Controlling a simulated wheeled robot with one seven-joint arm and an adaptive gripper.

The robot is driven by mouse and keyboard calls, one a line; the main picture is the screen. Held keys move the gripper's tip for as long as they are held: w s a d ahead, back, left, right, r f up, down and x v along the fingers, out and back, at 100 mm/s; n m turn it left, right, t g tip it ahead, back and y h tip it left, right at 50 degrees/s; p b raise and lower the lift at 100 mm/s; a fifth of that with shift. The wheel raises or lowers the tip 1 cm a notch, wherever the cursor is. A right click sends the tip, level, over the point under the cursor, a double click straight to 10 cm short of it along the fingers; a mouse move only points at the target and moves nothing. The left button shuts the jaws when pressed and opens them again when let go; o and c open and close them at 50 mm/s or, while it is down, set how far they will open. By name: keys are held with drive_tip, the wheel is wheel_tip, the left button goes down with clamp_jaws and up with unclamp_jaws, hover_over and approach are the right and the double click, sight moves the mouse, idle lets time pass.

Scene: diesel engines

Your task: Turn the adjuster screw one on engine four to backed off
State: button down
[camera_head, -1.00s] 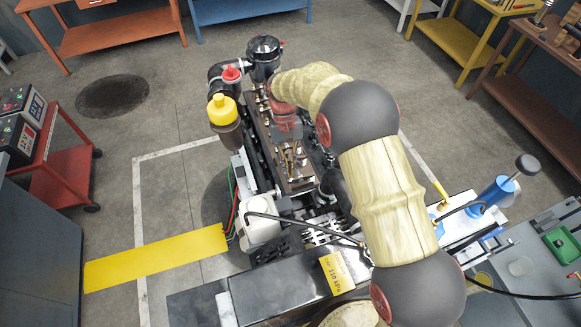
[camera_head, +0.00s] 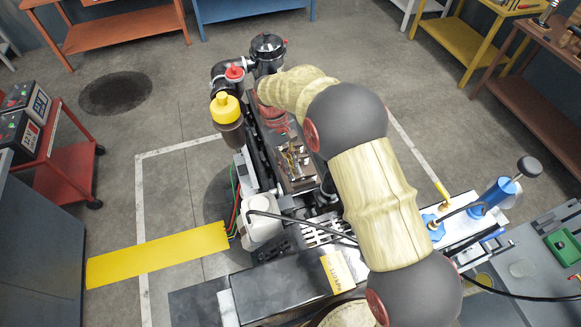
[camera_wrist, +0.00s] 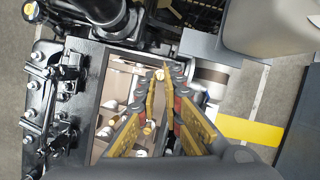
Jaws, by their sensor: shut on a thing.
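The engine (camera_head: 290,185) stands in the middle of the head view, with its open top and valve gear showing. In the wrist view my gripper (camera_wrist: 161,80) reaches down into the engine's open top (camera_wrist: 110,105). Its yellow-padded fingers close on a small brass-coloured screw head (camera_wrist: 159,73), seemingly an adjuster screw. Which number it is, and how far it is turned, I cannot tell. Another brass-coloured part (camera_wrist: 148,129) shows between the fingers lower down. In the head view my arm hides the fingertips and the screw.
A yellow-capped canister (camera_head: 226,106) and a black cylinder (camera_head: 267,50) stand at the engine's far left. A black box (camera_head: 285,290) lies in front. A red cart (camera_head: 65,165) stands at left.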

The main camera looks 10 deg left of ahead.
drive_tip(key=shift+a, duration=0.1)
drive_tip(key=c, duration=1.9)
unclamp_jaws()
drive_tip(key=v, duration=1.2)
drive_tip(key=shift+f, duration=0.1)
